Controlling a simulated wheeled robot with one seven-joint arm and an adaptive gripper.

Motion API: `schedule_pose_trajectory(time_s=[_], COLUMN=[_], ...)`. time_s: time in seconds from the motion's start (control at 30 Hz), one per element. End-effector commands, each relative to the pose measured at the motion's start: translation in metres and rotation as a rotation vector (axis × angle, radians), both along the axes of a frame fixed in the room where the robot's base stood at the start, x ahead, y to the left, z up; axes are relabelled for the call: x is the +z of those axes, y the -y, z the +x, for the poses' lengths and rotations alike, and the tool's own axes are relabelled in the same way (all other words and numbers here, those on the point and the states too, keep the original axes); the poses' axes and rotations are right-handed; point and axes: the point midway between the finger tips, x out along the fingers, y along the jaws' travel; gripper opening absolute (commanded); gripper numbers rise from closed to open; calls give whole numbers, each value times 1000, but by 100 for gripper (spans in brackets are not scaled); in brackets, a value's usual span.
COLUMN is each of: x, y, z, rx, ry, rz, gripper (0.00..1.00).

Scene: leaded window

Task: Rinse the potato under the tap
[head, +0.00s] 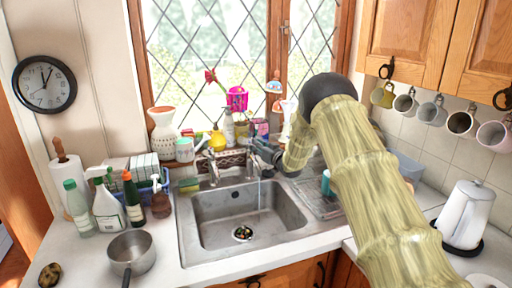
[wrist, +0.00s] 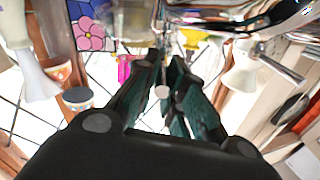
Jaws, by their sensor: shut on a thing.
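A brown, lumpy thing that looks like the potato (head: 48,275) lies on the counter at the front left, apart from my gripper. The metal tap (head: 213,172) stands behind the sink (head: 200,224). A thin pale streak like running water (head: 259,192) hangs over the basin. My gripper (head: 262,152) is at the right side of the tap, behind the basin. In the wrist view, my gripper's fingers (wrist: 163,88) close around a small piece with a pale round end, which seems to be the tap handle (wrist: 162,92). The fingers hide most of it.
A small dark and yellowish thing (head: 242,233) sits at the drain; I cannot tell what it is. A saucepan (head: 131,252) and several bottles stand left of the sink. A vase (head: 163,130) and pots crowd the sill. A white kettle (head: 462,215) stands at the right.

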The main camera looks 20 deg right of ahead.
Motion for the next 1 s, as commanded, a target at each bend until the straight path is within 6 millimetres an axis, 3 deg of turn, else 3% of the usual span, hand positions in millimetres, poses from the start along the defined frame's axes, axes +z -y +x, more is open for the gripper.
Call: schedule_pose_trajectory(time_s=[0.03, 0.07, 0.17, 0.57, 0.77, 1.0], x=[-13, -13, -11, -4, -4, -5], y=[-3, -3, -2, 0, 6, 16], z=[-3, -3, -2, -5, -28, -72], rx=[3, 3, 2, 0, -1, -2], ry=[-19, -18, -14, -6, -7, -8], rz=[-1, -1, -1, 0, 2, 1], gripper=[0, 16, 33, 33, 33, 33])
